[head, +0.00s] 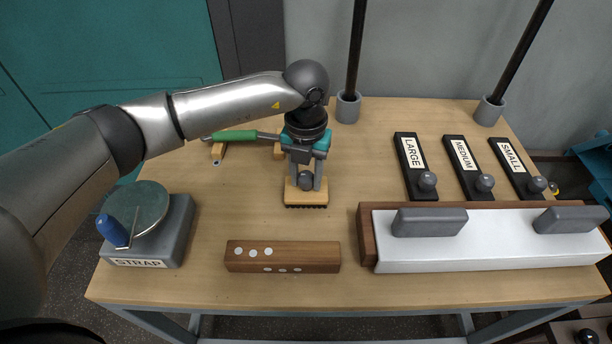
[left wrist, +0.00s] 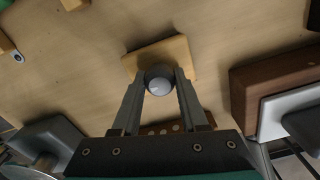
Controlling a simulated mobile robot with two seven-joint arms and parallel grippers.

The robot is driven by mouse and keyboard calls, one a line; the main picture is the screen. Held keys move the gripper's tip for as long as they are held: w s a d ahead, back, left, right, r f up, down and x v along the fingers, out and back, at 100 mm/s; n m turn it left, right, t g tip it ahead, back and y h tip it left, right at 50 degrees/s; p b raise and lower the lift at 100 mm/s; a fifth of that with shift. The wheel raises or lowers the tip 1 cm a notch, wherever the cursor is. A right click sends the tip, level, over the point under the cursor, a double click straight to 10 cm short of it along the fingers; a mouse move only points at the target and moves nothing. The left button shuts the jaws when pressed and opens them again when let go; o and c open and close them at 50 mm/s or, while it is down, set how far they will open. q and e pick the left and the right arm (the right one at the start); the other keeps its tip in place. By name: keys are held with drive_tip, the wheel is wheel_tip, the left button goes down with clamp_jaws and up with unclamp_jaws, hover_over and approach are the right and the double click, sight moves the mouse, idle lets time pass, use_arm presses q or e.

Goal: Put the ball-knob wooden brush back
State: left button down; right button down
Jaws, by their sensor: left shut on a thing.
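The ball-knob wooden brush (head: 306,196) is a pale wooden block with dark bristles below and a grey ball knob on top. My left gripper (head: 306,181) points down over the middle of the table, its fingers shut on the knob. In the left wrist view the knob (left wrist: 159,80) sits between the two fingertips (left wrist: 160,84), with the wooden block beyond. I cannot tell if the bristles touch the table. A teal part at the right edge of the head view looks like my right gripper (head: 600,165); its fingers cannot be made out.
A green-handled tool (head: 235,135) rests on wooden supports behind left. A drilled wooden block (head: 283,257) lies in front, a grey STRAP stand (head: 178,235) at left. A white board on a brown base (head: 480,250) and black knobbed LARGE, MEDIUM and SMALL plates (head: 415,168) are at right.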

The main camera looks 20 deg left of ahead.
use_arm(q)
drive_tip(key=shift+f, duration=0.15)
drive_tip(key=shift+c, duration=2.3)
unclamp_jaws()
